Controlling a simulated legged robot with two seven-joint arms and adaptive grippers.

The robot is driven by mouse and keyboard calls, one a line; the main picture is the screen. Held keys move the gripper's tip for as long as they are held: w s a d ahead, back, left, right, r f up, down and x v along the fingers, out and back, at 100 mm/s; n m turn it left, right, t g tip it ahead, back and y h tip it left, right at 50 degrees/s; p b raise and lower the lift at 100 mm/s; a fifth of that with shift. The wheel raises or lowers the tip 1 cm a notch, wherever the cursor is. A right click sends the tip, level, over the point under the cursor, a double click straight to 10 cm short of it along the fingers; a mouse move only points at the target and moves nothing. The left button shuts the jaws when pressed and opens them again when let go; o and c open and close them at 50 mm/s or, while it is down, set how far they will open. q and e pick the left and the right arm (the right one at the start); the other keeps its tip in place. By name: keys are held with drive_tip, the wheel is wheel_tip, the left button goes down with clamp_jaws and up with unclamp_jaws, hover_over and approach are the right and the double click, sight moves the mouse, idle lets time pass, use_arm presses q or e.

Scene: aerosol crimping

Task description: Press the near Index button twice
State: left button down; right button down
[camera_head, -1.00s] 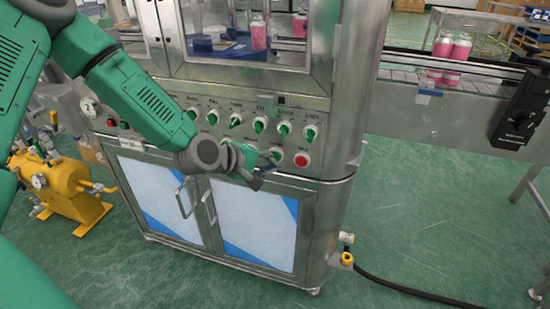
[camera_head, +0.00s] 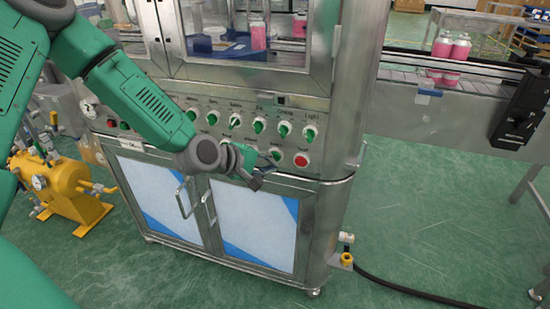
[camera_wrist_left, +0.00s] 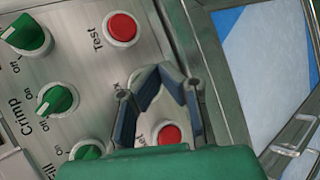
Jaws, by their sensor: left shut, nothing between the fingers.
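My left gripper (camera_head: 262,173) reaches to the lower row of buttons on the steel control panel (camera_head: 208,110). In the left wrist view its dark fingers (camera_wrist_left: 152,75) are shut and empty, their tips at the panel. They cover the middle button of the row, beside a label of which only an "x" shows. Whether the tips touch that button I cannot tell. A red button (camera_wrist_left: 122,27) labelled "Test" lies to one side; it also shows in the head view (camera_head: 301,160). Another red button (camera_wrist_left: 168,134), its label ending in "et", shows between the fingers.
Green knobs (camera_head: 259,126) line the panel above the buttons; one (camera_wrist_left: 58,100) is labelled "Crimp". Cabinet doors (camera_head: 253,222) with handles are below. A conveyor (camera_head: 400,74) carries pink bottles at right. A yellow tank (camera_head: 67,185) stands at left. The floor in front is clear.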

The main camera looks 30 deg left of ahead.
use_arm(q)
drive_tip(key=shift+w+a, duration=0.3)
drive_tip(key=shift+w, duration=0.05)
drive_tip(key=shift+w, duration=0.4)
idle(0.6)
idle(0.3)
drive_tip(key=shift+s+d, duration=0.25)
drive_tip(key=shift+s, duration=0.55)
drive_tip(key=shift+p, duration=0.3)
drive_tip(key=shift+s+d+p, duration=0.2)
drive_tip(key=shift+s, duration=0.6)
drive_tip(key=shift+s+d+p, duration=0.15)
drive_tip(key=shift+s+p, duration=0.05)
drive_tip(key=shift+s, duration=0.65)
drive_tip(key=shift+s+d+p, duration=0.2)
drive_tip(key=shift+s, duration=0.6)
